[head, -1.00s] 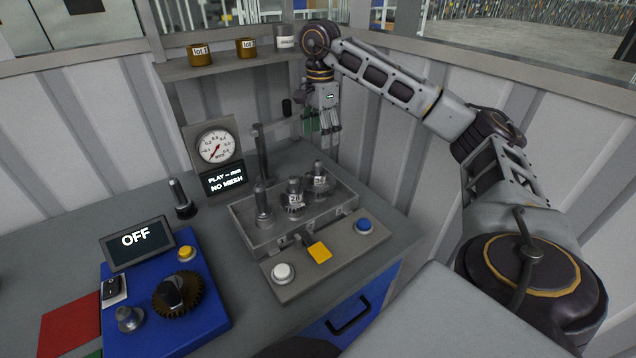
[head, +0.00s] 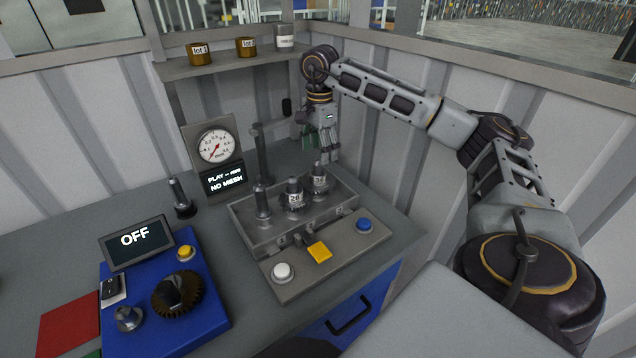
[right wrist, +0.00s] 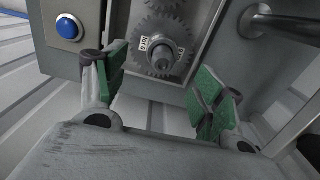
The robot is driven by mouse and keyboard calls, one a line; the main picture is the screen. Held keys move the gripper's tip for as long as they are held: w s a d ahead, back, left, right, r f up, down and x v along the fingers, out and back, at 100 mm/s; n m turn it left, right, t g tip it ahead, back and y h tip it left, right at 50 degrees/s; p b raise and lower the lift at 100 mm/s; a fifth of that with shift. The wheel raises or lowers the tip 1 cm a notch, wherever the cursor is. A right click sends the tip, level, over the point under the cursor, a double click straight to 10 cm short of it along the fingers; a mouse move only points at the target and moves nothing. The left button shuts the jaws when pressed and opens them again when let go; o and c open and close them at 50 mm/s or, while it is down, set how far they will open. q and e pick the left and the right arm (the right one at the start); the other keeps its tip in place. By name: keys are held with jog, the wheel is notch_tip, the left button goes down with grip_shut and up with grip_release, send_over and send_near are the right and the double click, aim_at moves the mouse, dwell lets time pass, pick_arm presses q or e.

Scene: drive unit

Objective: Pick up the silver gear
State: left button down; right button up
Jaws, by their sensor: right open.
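A silver-grey toothed gear with a number label (head: 319,184) sits on a post at the right end of the open grey box (head: 262,243). A second grey gear, labelled 20 (head: 294,200), sits on the middle post. My right gripper (head: 327,152) hangs just above and behind the right-hand gear, fingers down. In the right wrist view, its green-padded fingers (right wrist: 163,88) are spread and empty, with a labelled gear (right wrist: 158,52) beyond the gap between them. Part of another gear (right wrist: 163,5) shows at the top edge. My left gripper is not in view.
A pressure gauge (head: 215,147) and a tall post (head: 262,160) stand behind the box. White and blue buttons (head: 364,225) are on its front plate. A blue unit with a brown gear (head: 177,295) is at left. A shelf (head: 225,66) and wall stand behind.

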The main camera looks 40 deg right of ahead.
aim_at(318, 172)
notch_tip(318, 172, down, 3)
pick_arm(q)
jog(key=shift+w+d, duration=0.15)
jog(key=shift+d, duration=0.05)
pick_arm(e)
jog(key=shift+f, duration=0.25)
jog(key=shift+w+a+f, duration=0.15)
jog(key=shift+f, duration=2.45)
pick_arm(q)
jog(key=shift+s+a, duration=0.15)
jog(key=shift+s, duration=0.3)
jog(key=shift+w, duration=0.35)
pick_arm(e)
jog(key=c, duration=1)
jog(key=shift+r, duration=0.1)
jog(key=shift+c, duration=0.2)
